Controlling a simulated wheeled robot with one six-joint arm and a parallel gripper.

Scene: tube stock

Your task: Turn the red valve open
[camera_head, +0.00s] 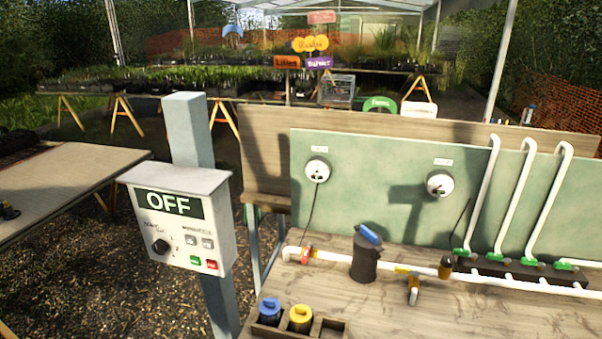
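The red valve (306,254) sits on the white pipe (340,257) near its left end, on the wooden workbench. It is small here, and I cannot tell which way its handle is turned. To its right, the pipe meets a dark canister with a blue top (366,252). My gripper is not in view, and nothing touches the valve.
A grey control box reading OFF (180,220) stands on a post at the left front. A wooden holder (328,327) with blue and yellow caps sits at the bench's front edge. Green-handled valves (530,262) and upright white pipes are at the right.

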